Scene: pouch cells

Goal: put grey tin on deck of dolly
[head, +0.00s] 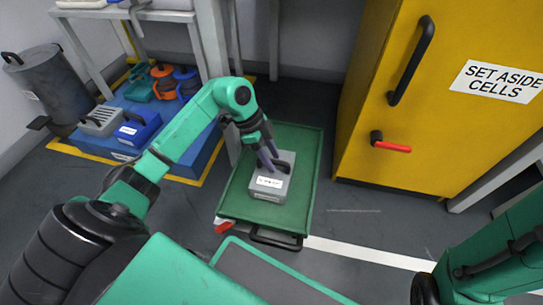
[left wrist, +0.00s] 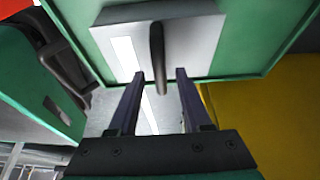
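The grey tin (head: 274,178), a box with a white label and a dark handle on top, sits on the green deck (head: 300,140) of the dolly. It also shows in the left wrist view (left wrist: 200,40) with the deck (left wrist: 275,35) around it. My left gripper (head: 271,160) is at the tin's top, by the handle. In the left wrist view my left gripper (left wrist: 159,75) is open, its fingers apart on either side of the handle's end, with gaps on both sides. My right gripper is out of view; only part of that arm shows at the lower right.
A blue platform (head: 190,160) at left bears another grey container (head: 101,120), a blue one (head: 137,128) and several coloured ones. A dark cylinder (head: 50,85) stands beyond it. A yellow cabinet (head: 440,130) with a red-handled latch stands right of the dolly.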

